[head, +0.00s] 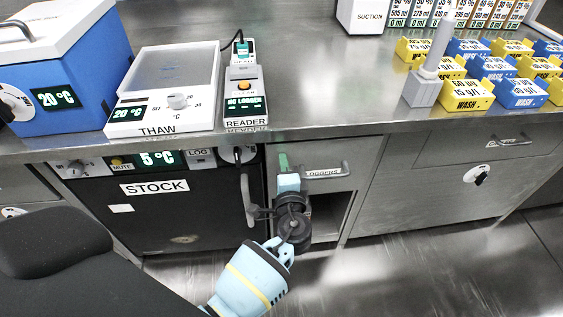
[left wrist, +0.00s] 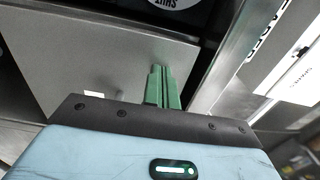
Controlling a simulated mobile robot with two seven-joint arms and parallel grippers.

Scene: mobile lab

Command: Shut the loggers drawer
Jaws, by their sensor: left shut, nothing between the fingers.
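The loggers drawer (head: 343,183) is a grey metal front with a LOGGERS label and a bar handle (head: 327,171), just under the bench edge in the head view. No clear gap shows between its top and the bench, so I cannot tell how far out it stands. My left gripper (head: 283,161) is at the left end of this front, its green fingers pointing up towards the bench edge. In the left wrist view the fingers (left wrist: 161,72) are together and empty, before a grey panel. Contact with the drawer cannot be told. My right gripper is not in view.
A dark open recess (head: 326,217) lies below the drawer. The STOCK fridge (head: 150,215), with a vertical handle, is to the left. The reader (head: 246,105) and THAW plate (head: 165,90) stand on the bench above. Another closed drawer (head: 440,150) is to the right.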

